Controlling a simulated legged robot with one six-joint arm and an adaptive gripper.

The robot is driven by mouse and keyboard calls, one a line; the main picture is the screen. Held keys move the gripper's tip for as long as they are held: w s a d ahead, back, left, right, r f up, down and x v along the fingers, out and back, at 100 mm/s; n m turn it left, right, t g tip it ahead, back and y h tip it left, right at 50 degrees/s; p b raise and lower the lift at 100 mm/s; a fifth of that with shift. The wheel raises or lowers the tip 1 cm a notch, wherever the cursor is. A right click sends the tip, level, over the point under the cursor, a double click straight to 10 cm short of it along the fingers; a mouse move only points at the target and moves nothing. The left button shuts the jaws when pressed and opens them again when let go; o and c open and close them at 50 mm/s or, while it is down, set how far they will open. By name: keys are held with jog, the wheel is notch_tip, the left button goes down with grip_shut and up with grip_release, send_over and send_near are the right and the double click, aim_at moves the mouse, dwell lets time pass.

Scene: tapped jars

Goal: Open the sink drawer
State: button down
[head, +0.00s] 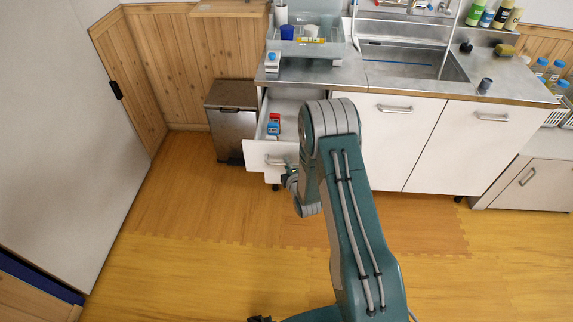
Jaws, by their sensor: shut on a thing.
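The sink drawer (256,154) is a white drawer under the left end of the steel sink counter. It stands pulled out, with its inside showing from above. A small red and blue item (273,126) lies in it. Its metal handle (273,161) is on the front panel. My gripper (287,170) is at the right part of that handle and is shut on it. My own arm hides the fingertips in part, and also the right side of the drawer.
A steel bin (231,118) stands on the floor left of the drawer. White cupboard doors (392,135) are to the right, under the sink (405,58). A dish rack (305,45) stands on the counter. The wooden floor (190,215) in front is clear.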

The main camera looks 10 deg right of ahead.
jog(key=shift+s+f, duration=0.1)
jog(key=shift+f, duration=0.2)
jog(key=c, duration=0.7)
grip_release()
jog(key=shift+o, duration=0.2)
jog(key=shift+r, duration=0.15)
jog(key=v, duration=1.1)
jog(key=shift+s, duration=0.35)
